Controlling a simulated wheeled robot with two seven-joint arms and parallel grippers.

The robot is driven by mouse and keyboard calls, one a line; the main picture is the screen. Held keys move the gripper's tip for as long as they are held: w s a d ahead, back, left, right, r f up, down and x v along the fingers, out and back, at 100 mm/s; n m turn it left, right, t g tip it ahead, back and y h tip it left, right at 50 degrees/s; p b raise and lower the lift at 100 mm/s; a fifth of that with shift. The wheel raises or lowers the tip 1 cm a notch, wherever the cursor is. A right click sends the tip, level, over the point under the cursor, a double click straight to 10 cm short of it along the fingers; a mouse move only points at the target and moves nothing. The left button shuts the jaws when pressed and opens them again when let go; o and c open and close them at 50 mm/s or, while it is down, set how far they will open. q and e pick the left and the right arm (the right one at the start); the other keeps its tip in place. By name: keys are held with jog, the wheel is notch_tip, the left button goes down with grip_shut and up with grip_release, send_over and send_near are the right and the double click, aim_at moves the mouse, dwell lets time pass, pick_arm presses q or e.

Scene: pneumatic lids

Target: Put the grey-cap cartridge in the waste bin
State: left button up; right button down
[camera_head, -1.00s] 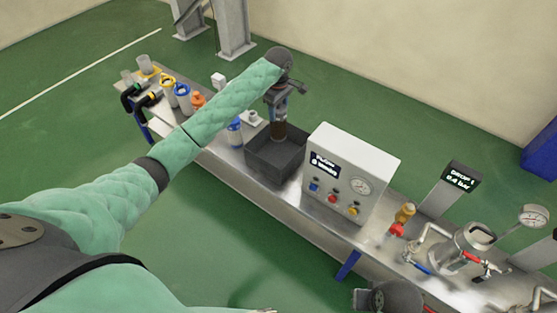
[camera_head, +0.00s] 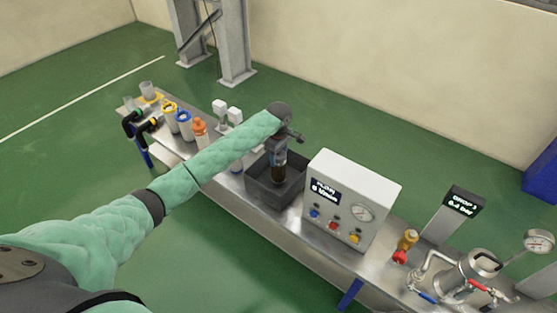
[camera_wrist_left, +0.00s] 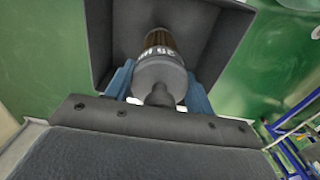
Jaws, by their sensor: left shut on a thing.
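The cartridge (camera_head: 278,173) has a brown body and hangs upright from my left gripper (camera_head: 279,156), inside the outline of the dark waste bin (camera_head: 262,194). Its lower end appears to be within the bin opening; its exact height cannot be told. In the left wrist view, the blue fingers of my left gripper (camera_wrist_left: 160,88) are shut on either side of the cartridge's grey cap (camera_wrist_left: 160,72). The brown body points away into the bin (camera_wrist_left: 215,45), whose walls surround it without visible contact. My right gripper is not in view.
A white control box (camera_head: 352,198) with a gauge and buttons stands close to the right of the bin. Several capped containers (camera_head: 184,122) stand to the left. A valve assembly (camera_head: 478,270) is at the far right of the metal bench (camera_head: 330,260).

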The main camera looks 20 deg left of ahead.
pick_arm(q)
jog(key=shift+f, duration=1.3)
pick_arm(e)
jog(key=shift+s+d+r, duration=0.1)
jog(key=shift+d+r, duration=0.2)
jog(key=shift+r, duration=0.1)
pick_arm(q)
jog(key=o, duration=1.6)
jog(key=shift+f, duration=0.1)
jog(key=shift+r, duration=0.6)
notch_tip(320, 180, up, 10)
jog(key=shift+f+b, duration=0.1)
jog(key=shift+b, duration=0.4)
jog(key=shift+r, duration=0.6)
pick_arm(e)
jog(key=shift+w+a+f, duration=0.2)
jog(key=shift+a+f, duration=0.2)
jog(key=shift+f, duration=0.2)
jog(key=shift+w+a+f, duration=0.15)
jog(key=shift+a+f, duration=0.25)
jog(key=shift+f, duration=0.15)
